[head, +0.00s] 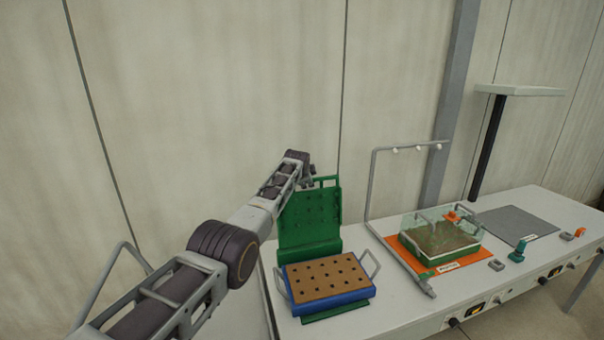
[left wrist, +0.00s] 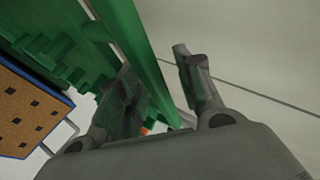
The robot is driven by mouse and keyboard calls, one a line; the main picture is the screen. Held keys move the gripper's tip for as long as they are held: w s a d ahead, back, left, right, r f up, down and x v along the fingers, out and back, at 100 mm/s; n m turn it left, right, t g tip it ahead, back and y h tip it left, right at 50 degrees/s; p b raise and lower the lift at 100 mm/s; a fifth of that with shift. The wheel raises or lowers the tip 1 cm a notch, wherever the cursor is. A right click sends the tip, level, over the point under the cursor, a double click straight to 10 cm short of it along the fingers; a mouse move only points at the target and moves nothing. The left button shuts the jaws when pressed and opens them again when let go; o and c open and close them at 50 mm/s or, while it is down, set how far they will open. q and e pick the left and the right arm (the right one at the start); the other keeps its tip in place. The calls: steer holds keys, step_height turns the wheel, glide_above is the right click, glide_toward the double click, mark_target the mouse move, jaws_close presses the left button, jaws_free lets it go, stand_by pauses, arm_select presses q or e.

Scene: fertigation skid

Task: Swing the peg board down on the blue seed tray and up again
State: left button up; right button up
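The green peg board (head: 309,218) stands upright behind the blue seed tray (head: 336,304), with a handle bar at its top. The tray has brown fill with rows of dark holes and a wire handle at each end. My left gripper (head: 309,182) is at the top of the board, by the handle. In the left wrist view, the green handle bar (left wrist: 147,60) passes between the fingers of my left gripper (left wrist: 160,98). A gap shows between the bar and the right finger, so the gripper looks open around it. The tray's fill (left wrist: 28,112) shows at left. My right gripper is out of view.
Right of the tray stand a grey pipe frame (head: 372,190) with nozzles and a clear-covered tray (head: 440,235) on an orange mat (head: 470,262). Farther right are a grey mat (head: 515,225) and a post with a flat top (head: 520,90). A wall is behind.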

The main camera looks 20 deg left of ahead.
arm_select(q)
steer(key=shift+s+r, duration=0.4)
steer(key=shift+s, duration=0.1)
steer(key=shift+s+r, duration=0.25)
steer(key=shift+s, duration=0.25)
steer(key=v, duration=0.9)
stand_by(0.6)
steer(key=shift+w, duration=0.1)
